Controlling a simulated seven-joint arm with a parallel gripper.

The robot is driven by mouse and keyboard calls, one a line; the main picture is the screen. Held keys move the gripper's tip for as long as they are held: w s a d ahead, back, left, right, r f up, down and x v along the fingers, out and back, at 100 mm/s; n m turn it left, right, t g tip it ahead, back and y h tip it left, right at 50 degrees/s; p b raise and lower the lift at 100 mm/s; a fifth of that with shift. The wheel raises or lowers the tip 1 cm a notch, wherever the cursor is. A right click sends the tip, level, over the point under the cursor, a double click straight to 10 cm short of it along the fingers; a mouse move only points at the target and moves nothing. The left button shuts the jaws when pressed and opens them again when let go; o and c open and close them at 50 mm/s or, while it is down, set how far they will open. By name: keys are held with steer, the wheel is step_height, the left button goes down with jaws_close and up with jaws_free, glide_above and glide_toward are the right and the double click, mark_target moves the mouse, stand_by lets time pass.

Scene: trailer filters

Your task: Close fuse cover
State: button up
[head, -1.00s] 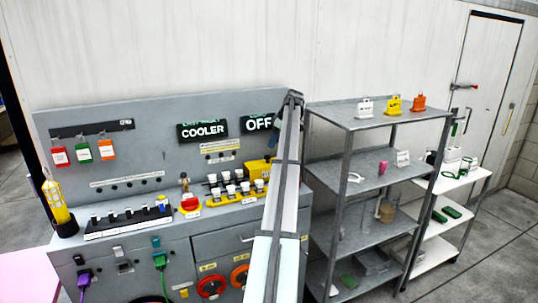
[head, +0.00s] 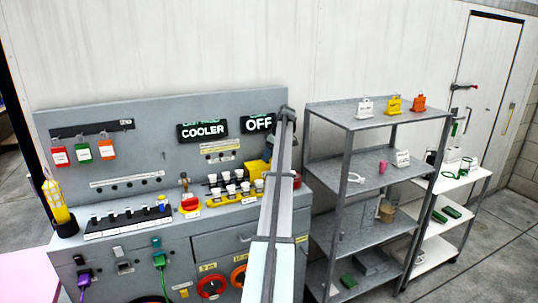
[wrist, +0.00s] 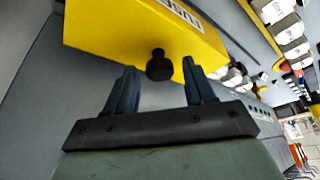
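The yellow fuse cover (head: 256,169) is on the grey panel in the head view, behind white-capped fuses (head: 228,189) that are exposed. My arm hides its right side. In the wrist view the cover (wrist: 115,28) fills the upper middle, with dark lettering on its edge and a black knob (wrist: 158,68). My gripper (wrist: 160,66) is open, one finger on each side of the knob, with visible gaps. Whether a finger touches the cover is unclear. My gripper is hidden behind my arm in the head view.
A red switch (head: 190,204) sits left of the fuses. A grey shelf (head: 345,172) stands close on the right.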

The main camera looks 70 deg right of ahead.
jaws_close()
stand_by(0.3)
steer(key=w+a, duration=1.4)
steer(key=shift+a, duration=0.1)
steer(key=shift+w, duration=0.1)
steer(key=shift+o, duration=0.7)
jaws_free()
steer(key=v, duration=1.3)
steer(key=shift+s+r, duration=0.25)
steer(key=shift+r, duration=0.05)
